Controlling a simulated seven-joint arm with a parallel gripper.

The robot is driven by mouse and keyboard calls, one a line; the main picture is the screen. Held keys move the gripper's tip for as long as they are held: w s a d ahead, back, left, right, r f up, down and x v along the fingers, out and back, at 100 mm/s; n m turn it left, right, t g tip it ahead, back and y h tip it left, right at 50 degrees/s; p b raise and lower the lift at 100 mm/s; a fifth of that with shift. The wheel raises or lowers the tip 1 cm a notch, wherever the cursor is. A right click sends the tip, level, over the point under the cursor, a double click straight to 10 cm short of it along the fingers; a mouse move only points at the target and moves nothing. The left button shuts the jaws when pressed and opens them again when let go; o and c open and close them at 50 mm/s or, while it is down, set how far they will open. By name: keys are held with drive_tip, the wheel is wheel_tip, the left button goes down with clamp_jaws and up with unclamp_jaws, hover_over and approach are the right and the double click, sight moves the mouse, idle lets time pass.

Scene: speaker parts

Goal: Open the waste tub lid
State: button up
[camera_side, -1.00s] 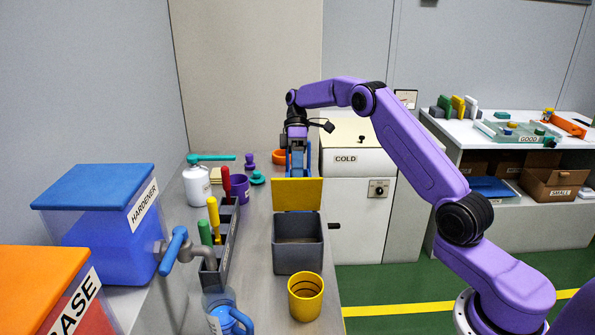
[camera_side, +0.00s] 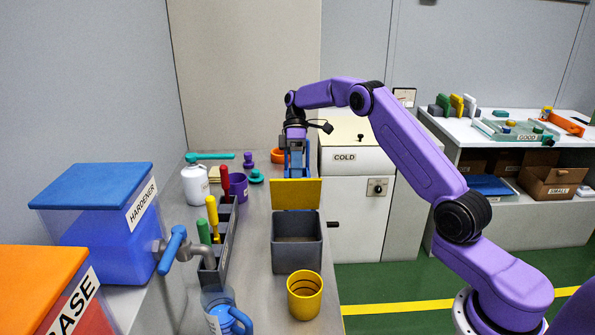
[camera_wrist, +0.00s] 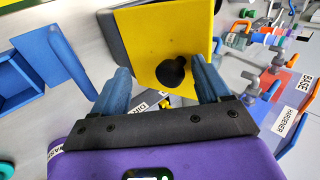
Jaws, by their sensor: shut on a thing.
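The waste tub (camera_side: 297,257) is a dark grey open-topped box on the metal bench in the side view. Its yellow lid (camera_side: 297,194) stands raised, about upright, along the tub's far edge, and the dark inside of the tub shows. My gripper (camera_side: 297,168) is behind the lid, fingers down, its tips hidden there. In the wrist view the lid (camera_wrist: 138,35) fills the upper middle, with a round black knob (camera_wrist: 172,71) on its face. My gripper (camera_wrist: 160,70) has a blue finger on each side of the knob; it is shut on the lid, though the contact itself is unclear.
A yellow cup (camera_side: 304,295) stands in front of the tub. A grey tool rack (camera_side: 226,240) with coloured handles is to its left, near a purple cup (camera_side: 239,187). A white COLD cabinet (camera_side: 352,158) is to the right. Orange bowl (camera_side: 277,155) stands at the back.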

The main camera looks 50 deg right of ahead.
drive_tip(key=shift+d+f, duration=0.25)
drive_tip(key=shift+d, duration=0.05)
drive_tip(key=s+a+r, duration=0.2)
drive_tip(key=s+r, duration=1.1)
drive_tip(key=s, duration=0.1)
drive_tip(key=shift+r, duration=0.25)
